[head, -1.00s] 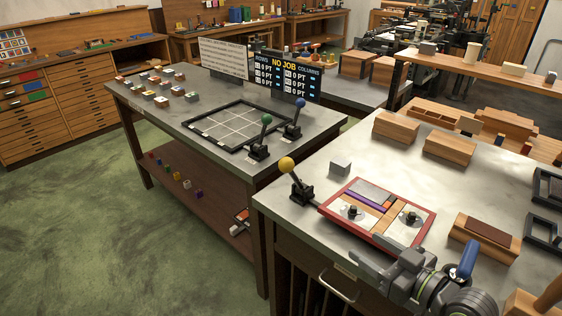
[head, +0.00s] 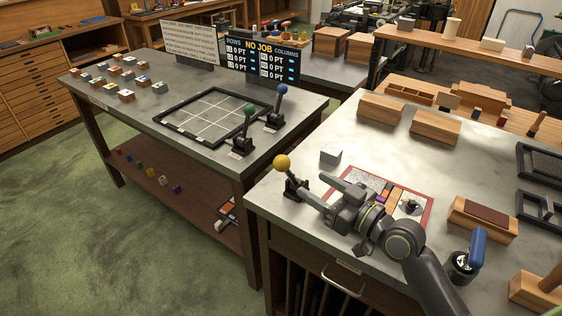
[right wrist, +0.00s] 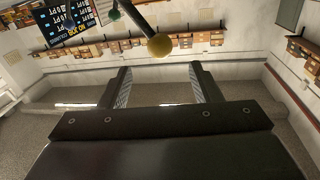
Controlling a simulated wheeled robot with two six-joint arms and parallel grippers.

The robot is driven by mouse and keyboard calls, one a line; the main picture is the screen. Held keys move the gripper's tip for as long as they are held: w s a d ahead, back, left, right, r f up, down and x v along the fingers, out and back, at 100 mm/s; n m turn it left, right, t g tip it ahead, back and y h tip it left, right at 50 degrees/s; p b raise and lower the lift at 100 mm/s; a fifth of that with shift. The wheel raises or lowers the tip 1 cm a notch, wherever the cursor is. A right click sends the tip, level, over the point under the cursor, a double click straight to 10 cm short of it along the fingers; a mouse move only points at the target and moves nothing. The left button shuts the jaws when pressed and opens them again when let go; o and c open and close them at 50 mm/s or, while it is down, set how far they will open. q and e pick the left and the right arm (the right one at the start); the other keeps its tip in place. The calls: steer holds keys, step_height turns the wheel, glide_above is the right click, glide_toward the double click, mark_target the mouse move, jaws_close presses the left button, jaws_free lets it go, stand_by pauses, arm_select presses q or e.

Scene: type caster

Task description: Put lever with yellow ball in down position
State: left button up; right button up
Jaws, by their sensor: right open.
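The lever with the yellow ball (head: 282,162) stands at the front left corner of the right table, its black base on the tabletop. Its arm leans up and to the left, ball at the top. In the right wrist view the yellow ball (right wrist: 160,45) hangs from a dark rod beyond the fingertips, near the gap between them. My right gripper (head: 317,190) is open and empty, just right of the lever and apart from the ball. The open fingers also show in the right wrist view (right wrist: 158,80). My left gripper is not in view.
A red-framed tray (head: 428,211) of blocks lies under and behind my right arm. A small grey cube (head: 330,155) sits right of the ball. Levers with a green ball (head: 248,109) and a blue ball (head: 281,89) stand on the other table. A blue-handled tool (head: 477,247) is at the right.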

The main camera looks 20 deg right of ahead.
mark_target(288, 168)
steer(key=p+x, duration=0.2)
steer(key=x, duration=0.7)
steer(key=shift+w+a, duration=0.15)
steer(key=shift+w, duration=0.2)
steer(key=shift+w+a, duration=0.25)
steer(key=shift+w, duration=0.3)
steer(key=shift+w+a, duration=0.1)
steer(key=shift+w, duration=0.05)
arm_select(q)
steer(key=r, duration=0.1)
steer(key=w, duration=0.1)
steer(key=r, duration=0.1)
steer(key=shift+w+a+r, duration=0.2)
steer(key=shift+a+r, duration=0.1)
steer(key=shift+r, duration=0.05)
